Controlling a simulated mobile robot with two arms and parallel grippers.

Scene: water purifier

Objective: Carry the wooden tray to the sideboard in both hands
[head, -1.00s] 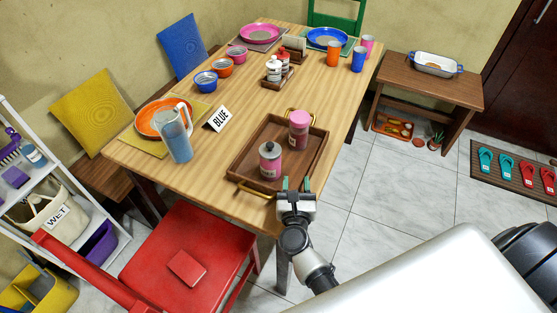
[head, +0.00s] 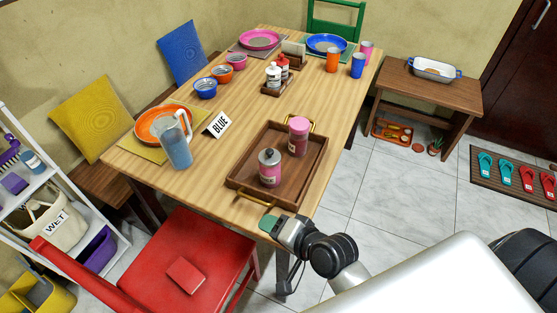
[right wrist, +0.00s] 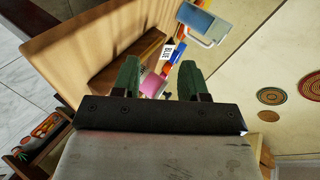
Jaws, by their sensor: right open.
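The wooden tray (head: 272,143) lies on the dining table with a brass handle (head: 254,200) at its near end and another at its far end. A pink jar with a grey lid (head: 270,168) and one with a pink lid (head: 298,137) stand in it. My right gripper (head: 270,224) is open and empty, at the table's near edge just below the near handle. In the right wrist view its green fingers (right wrist: 158,76) are apart, with something pink visible beyond them. A low brown wooden stand (head: 468,95), possibly the sideboard, is at right. My left gripper is out of view.
A blue-filled jug (head: 175,142) and a BLUE card (head: 218,124) stand left of the tray. A red chair (head: 190,245) is close in front. A white baking dish (head: 435,68) sits on the low stand. Open tiled floor (head: 385,190) lies between table and stand.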

